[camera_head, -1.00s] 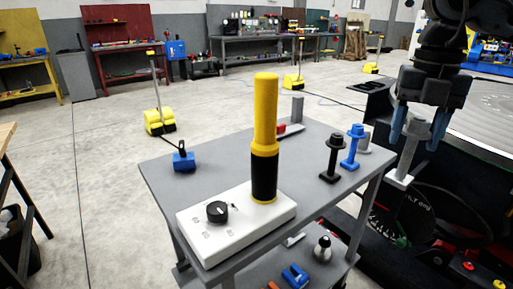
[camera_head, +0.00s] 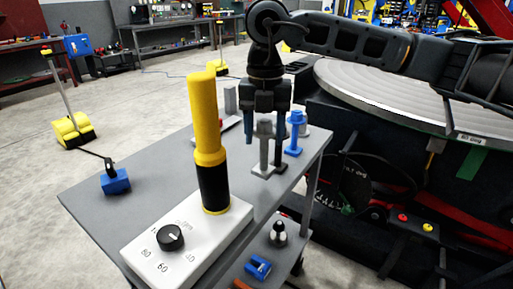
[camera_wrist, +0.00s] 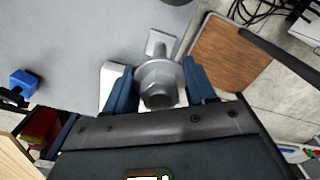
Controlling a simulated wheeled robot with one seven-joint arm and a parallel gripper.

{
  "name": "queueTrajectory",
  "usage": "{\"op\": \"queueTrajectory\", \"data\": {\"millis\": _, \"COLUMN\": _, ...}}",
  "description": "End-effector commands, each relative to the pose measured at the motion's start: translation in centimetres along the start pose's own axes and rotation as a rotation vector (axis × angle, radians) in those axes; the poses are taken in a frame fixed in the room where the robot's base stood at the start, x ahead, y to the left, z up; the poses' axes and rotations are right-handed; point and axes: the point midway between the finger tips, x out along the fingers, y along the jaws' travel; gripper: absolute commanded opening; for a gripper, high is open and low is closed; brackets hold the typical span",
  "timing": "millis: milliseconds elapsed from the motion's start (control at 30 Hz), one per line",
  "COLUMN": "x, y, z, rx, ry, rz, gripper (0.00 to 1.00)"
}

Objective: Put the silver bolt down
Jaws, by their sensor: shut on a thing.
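My gripper (camera_head: 265,134) points down over the grey cart top, its two blue fingers shut on the silver bolt (camera_head: 264,152). The bolt is upright, with its head between the fingers and its square foot at the bottom. I cannot tell whether the foot touches the cart top (camera_head: 105,215) or hangs just above it. In the wrist view the bolt (camera_wrist: 158,82) sits between the fingers. A black bolt (camera_head: 281,163) is partly hidden close behind it, and a blue bolt (camera_head: 294,138) stands to its right.
A yellow and black cylinder (camera_head: 205,130) stands on a white dial box (camera_head: 185,240) left of the gripper. A blue block (camera_head: 115,181) sits at the cart's left edge. A large round turntable (camera_head: 400,95) lies to the right. The cart's left middle is clear.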

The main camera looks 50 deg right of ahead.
Motion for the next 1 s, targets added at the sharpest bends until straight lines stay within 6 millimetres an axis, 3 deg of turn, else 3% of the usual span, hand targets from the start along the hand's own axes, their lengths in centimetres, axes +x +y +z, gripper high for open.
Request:
{"op": "queueTrajectory", "data": {"millis": 267, "x": 1.2, "y": 1.4, "z": 0.0, "rx": 0.001, "ry": 0.0, "rz": -0.001, "gripper": 0.01}}
{"op": "queueTrajectory", "data": {"millis": 567, "x": 4.7, "y": 1.4, "z": -0.1, "rx": 0.0, "ry": 0.001, "rz": 0.0, "gripper": 0.01}}
{"op": "queueTrajectory", "data": {"millis": 933, "x": 5.2, "y": 1.4, "z": 0.0, "rx": 0.0, "ry": -0.002, "rz": 0.0, "gripper": 0.01}}
{"op": "queueTrajectory", "data": {"millis": 967, "x": 5.2, "y": 1.3, "z": 0.0, "rx": 0.0, "ry": -0.001, "rz": -0.001, "gripper": 0.56}}
{"op": "queueTrajectory", "data": {"millis": 1000, "x": 5.1, "y": 1.3, "z": 0.0, "rx": 0.0, "ry": -0.001, "rz": -0.001, "gripper": 0.6}}
